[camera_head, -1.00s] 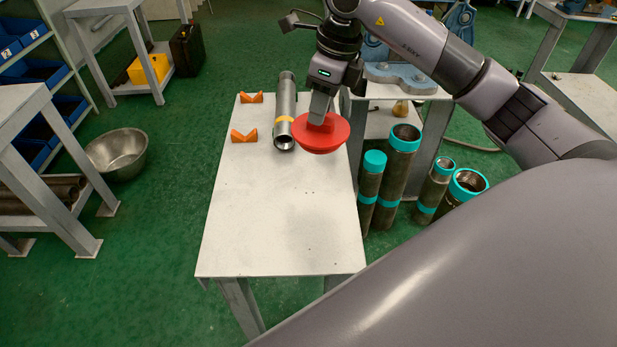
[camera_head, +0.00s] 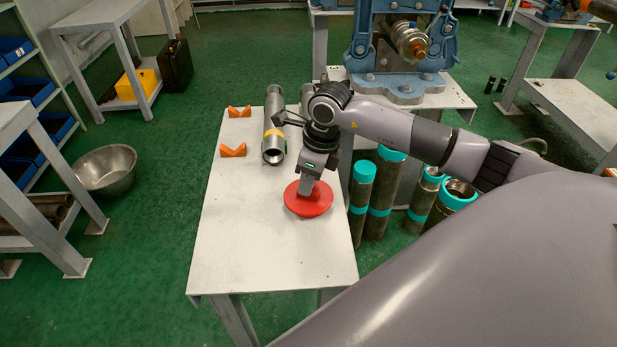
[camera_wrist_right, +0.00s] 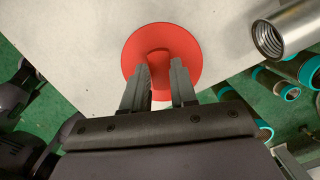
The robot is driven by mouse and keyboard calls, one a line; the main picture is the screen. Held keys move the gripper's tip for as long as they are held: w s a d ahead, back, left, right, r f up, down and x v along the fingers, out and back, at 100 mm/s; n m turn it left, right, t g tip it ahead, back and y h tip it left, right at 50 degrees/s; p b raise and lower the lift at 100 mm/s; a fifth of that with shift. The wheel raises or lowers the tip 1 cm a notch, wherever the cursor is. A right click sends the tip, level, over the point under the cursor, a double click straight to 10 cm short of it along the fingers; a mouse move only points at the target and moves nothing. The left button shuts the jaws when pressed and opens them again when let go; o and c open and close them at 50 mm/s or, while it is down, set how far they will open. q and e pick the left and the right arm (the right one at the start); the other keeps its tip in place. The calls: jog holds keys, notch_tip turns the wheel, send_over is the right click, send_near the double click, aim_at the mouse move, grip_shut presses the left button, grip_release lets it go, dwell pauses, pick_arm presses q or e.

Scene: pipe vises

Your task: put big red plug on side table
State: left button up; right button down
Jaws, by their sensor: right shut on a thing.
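The big red plug (camera_head: 308,201) is a round red disc with a raised grip on top. It is at the right part of the white side table (camera_head: 240,245), close over or on its surface; I cannot tell whether it touches. My right gripper (camera_head: 307,187) comes down from above and is shut on the plug's grip. In the right wrist view the plug (camera_wrist_right: 160,50) shows beyond the fingers of the right gripper (camera_wrist_right: 160,85), with its grip between them. My left gripper is not in view.
A steel pipe (camera_head: 274,125) lies at the far part of the table, near two orange V-blocks (camera_head: 232,151). Pipes with turquoise bands (camera_head: 380,195) stand on the floor to the right. A blue vise (camera_head: 400,50) stands behind. The table's near half is clear.

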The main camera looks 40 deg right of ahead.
aim_at(320, 192)
jog(key=shift+f, duration=0.15)
jog(key=c, duration=0.9)
grip_release()
jog(key=shift+r, duration=0.4)
jog(key=r, duration=0.3)
jog(key=s+d+r, duration=0.1)
jog(key=r, duration=0.3)
jog(key=s+r, duration=0.1)
jog(key=r, duration=0.3)
jog(key=shift+d+r, duration=0.2)
